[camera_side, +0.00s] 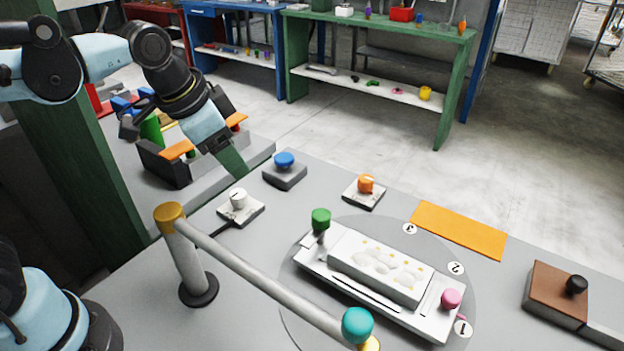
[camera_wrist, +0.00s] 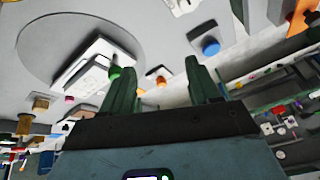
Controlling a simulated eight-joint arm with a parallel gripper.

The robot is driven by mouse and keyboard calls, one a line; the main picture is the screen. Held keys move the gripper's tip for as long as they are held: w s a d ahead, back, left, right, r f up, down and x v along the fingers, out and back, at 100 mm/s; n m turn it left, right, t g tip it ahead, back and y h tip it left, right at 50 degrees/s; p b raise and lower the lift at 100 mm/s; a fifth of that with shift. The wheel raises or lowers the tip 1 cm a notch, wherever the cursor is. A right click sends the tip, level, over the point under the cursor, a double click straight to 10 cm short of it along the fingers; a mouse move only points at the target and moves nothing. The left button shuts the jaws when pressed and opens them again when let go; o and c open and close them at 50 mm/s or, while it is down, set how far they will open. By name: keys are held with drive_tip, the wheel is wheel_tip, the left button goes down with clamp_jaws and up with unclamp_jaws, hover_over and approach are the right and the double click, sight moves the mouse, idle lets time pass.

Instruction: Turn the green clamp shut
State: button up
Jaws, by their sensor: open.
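The green clamp (camera_side: 320,218) is a green round knob on a short stem at the left end of a white press plate (camera_side: 420,318). A pale foam block (camera_side: 380,270) lies on the plate, with a pink knob (camera_side: 451,299) at its right end. The green clamp also shows in the wrist view (camera_wrist: 114,72), just beyond the left fingertip. My gripper (camera_side: 232,165) is up and to the left of the press, apart from the clamp. In the wrist view its dark green fingers (camera_wrist: 157,66) stand wide apart, with no object held between them.
A metal rail (camera_side: 265,280) with a gold-capped post and a teal knob crosses in front of the press. White (camera_side: 238,199), blue (camera_side: 284,160) and orange (camera_side: 366,184) knobs stand on small bases behind it. A brown box (camera_side: 556,293) is at the right.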

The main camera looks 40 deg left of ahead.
drive_tip(key=w+d+r+m+g, duration=0.2)
drive_tip(key=w+d+m+g, duration=0.15)
drive_tip(key=d+m, duration=0.2)
drive_tip(key=m+g, duration=0.1)
drive_tip(key=m, duration=0.4)
approach(322, 214)
drive_tip(key=shift+y, duration=0.3)
drive_tip(key=f, duration=0.9)
drive_tip(key=shift+w+d+f, duration=0.2)
drive_tip(key=shift+d+f, duration=0.05)
drive_tip(key=shift+f, duration=0.05)
drive_tip(key=shift+c, duration=0.4)
drive_tip(key=c, duration=1)
